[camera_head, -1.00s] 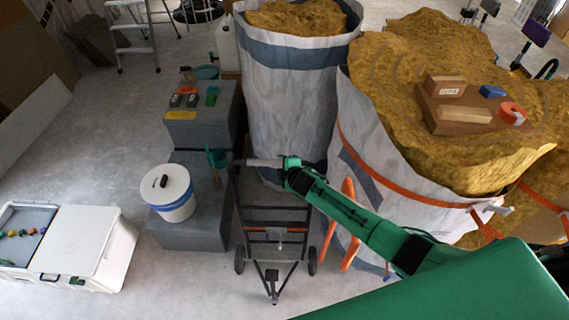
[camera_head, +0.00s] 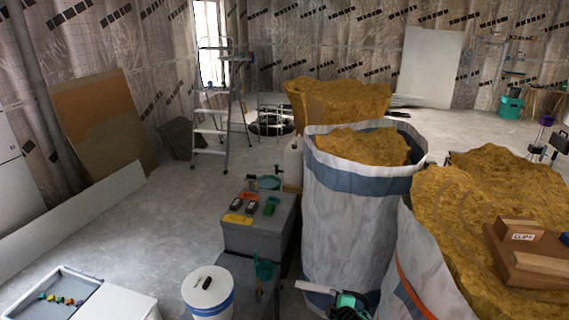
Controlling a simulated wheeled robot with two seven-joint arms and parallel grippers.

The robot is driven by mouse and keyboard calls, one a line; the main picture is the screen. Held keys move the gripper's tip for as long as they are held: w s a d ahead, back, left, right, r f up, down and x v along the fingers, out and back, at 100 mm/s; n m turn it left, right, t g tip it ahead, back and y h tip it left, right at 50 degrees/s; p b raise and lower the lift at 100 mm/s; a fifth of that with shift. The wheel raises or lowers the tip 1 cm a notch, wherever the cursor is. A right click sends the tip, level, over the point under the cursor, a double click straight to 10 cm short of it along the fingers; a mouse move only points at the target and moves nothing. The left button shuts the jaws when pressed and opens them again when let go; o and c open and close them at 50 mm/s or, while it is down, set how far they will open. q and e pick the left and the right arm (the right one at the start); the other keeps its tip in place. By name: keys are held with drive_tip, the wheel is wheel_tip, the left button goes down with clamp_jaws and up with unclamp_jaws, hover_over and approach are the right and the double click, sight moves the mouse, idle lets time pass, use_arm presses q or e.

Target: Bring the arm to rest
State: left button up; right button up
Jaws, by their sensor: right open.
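My right gripper (camera_head: 312,287) shows at the bottom edge, right of centre, its pale fingers pointing left. It is open, with nothing seen in it. It is in front of the tall white and blue bag (camera_head: 345,230) and right of the grey blocks (camera_head: 262,235); I cannot tell whether it touches the bag. Only a short green and black part of my right arm shows behind it; the rest is below the frame. My left gripper is not in view.
A white bucket (camera_head: 207,290) stands left of the blocks. A white box (camera_head: 118,303) is at lower left. A second large bag (camera_head: 425,275), with yellow-brown filling, bulges at right. A stepladder (camera_head: 212,125) stands farther back. The floor at left is mostly clear.

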drive_tip(key=s+a+r+m+g, duration=0.15)
drive_tip(key=s+m, duration=0.25)
drive_tip(key=s, duration=0.5)
drive_tip(key=s+a+r+m+g, duration=0.1)
drive_tip(key=s+m+g, duration=0.15)
drive_tip(key=s, duration=0.75)
drive_tip(key=s+d+r+m+g+h, duration=0.1)
drive_tip(key=s+d+r+m, duration=0.15)
drive_tip(key=s, duration=0.55)
drive_tip(key=s+d+r+m+g, duration=0.1)
drive_tip(key=s+d+r+m, duration=0.2)
drive_tip(key=s, duration=0.4)
drive_tip(key=s+d+r+m+g+h, duration=0.15)
drive_tip(key=s+r, duration=0.25)
drive_tip(key=s, duration=0.4)
wheel_tip(320, 180, down, 40)
drive_tip(key=g+b, duration=0.2)
drive_tip(key=b, duration=0.5)
drive_tip(key=s+d+f+b, duration=0.1)
drive_tip(key=s+f+b, duration=0.1)
drive_tip(key=s+f, duration=0.7)
drive_tip(key=s+d+f+b, duration=0.2)
drive_tip(key=s+f+b, duration=0.1)
drive_tip(key=s+f, duration=0.7)
wheel_tip(320, 180, down, 5)
drive_tip(key=shift+r+g+y, duration=0.15)
drive_tip(key=shift+g+y, duration=0.2)
drive_tip(key=shift+s+a, duration=0.1)
